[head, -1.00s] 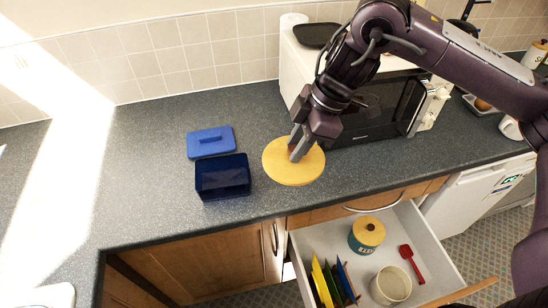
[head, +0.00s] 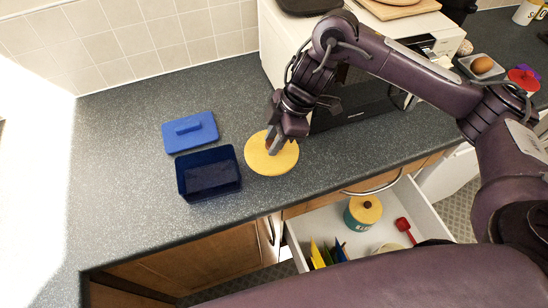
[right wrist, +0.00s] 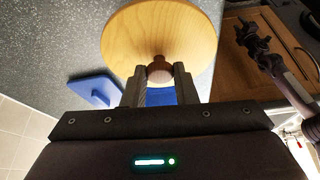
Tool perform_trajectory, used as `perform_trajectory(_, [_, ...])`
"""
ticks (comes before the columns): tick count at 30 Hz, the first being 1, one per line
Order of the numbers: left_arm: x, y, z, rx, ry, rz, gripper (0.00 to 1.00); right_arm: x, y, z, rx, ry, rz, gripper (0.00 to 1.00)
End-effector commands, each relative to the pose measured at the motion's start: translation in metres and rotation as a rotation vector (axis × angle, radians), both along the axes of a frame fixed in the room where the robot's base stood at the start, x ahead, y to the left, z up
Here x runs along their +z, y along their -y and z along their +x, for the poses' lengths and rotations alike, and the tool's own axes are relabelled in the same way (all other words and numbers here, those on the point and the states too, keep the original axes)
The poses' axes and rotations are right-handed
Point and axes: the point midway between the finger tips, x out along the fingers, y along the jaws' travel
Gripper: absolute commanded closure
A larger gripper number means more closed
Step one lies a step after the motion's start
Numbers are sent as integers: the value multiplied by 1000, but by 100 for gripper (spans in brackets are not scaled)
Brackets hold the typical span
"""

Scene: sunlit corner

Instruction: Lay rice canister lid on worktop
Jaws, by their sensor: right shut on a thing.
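The rice canister lid is a round yellow wooden disc (head: 264,161) with a small knob. My right gripper (head: 273,146) is shut on the knob from above. The lid is flat and level over the worktop (head: 120,195), right of an open blue box; I cannot tell if it touches the surface. In the right wrist view the lid (right wrist: 160,30) fills the top middle, its knob between the fingers (right wrist: 160,78). A dark jointed part (right wrist: 258,38) at upper right there may be my left gripper; its jaws are unclear.
The open dark blue box (head: 208,185) and its blue lid (head: 190,132) lie left of the disc. The microwave (head: 360,118) stands behind right. The open drawer (head: 428,215) below holds a teal canister (head: 363,211) and a red scoop (head: 405,229). The worktop's left is clear.

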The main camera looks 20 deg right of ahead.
Motion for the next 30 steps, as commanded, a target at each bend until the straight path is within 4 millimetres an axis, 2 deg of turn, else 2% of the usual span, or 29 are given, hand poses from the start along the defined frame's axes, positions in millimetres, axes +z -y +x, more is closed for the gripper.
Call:
perform_trajectory(1, [-3, 0, 0, 0, 0, 0, 64, -14, -1, -1, -1, -5, 2, 98])
perform_trajectory(3, [-5, 0, 0, 0, 0, 0, 64, -24, -1, -1, 0, -4, 1, 98])
perform_trajectory(8, [-6, 0, 0, 0, -1, -1, 64, -36, 0, 0, 0, 1, 1, 98])
perform_trajectory(15, [-13, 0, 0, 0, -1, -1, 64, -68, -1, -1, -1, -2, 2, 98])
perform_trajectory(29, [-15, 0, 0, 0, 0, -1, 64, -77, 0, 0, 0, 1, 0, 98])
perform_trajectory(30, [-14, 0, 0, 0, 0, -1, 64, -76, 0, 0, 1, 1, 0, 69])
